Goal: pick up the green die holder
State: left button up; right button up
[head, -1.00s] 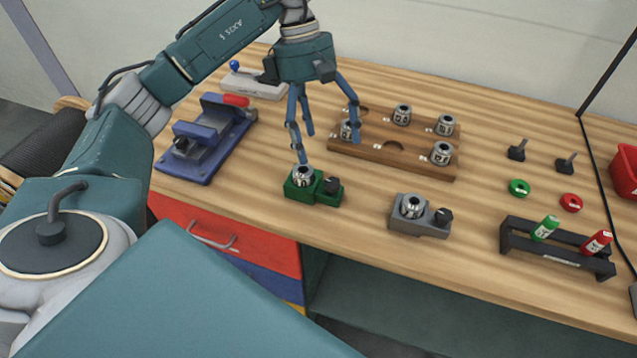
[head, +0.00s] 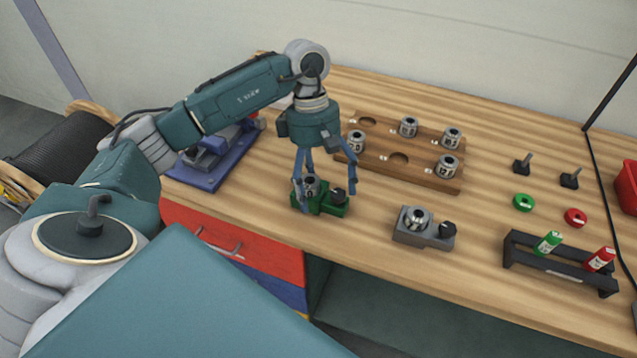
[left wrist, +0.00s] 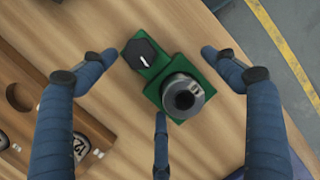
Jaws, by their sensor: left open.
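The green die holder (head: 330,207) sits on the wooden bench near its front edge. It carries a silver die (head: 310,185) and a black knob (head: 338,195). My left gripper (head: 322,192) is directly above it, pointing down, with its fingers spread around it. In the left wrist view the green die holder (left wrist: 150,72) lies between the open fingers (left wrist: 165,85), with the silver die (left wrist: 184,95) and black knob (left wrist: 146,57) facing up. I see a gap between the side fingers and the holder. The lower finger's tip is close to the holder; I cannot tell whether it touches. My right gripper is not in view.
A grey die holder (head: 407,238) stands to the right. A wooden rack (head: 430,180) with several dies is behind. A blue vise-like fixture (head: 215,172) is at left. A black stand (head: 520,252) holds green and red markers. Bench space between them is bare.

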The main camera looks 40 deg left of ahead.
pick_arm(q)
jog(key=c, duration=1.8)
jog(key=shift+c, duration=0.2)
